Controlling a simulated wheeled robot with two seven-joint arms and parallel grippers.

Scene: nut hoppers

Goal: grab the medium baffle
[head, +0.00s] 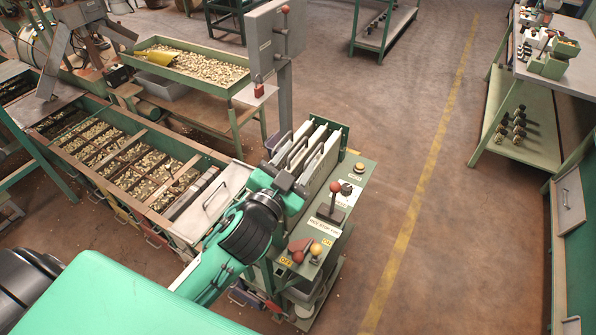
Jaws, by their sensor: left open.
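My right gripper is out of view.
A green control panel (352,187) with levers and coloured knobs stands right of the plates. The hopper bench (170,140) with nut-filled compartments runs to the upper left. A grey post box (272,40) rises behind. Open floor (400,130) lies to the right.

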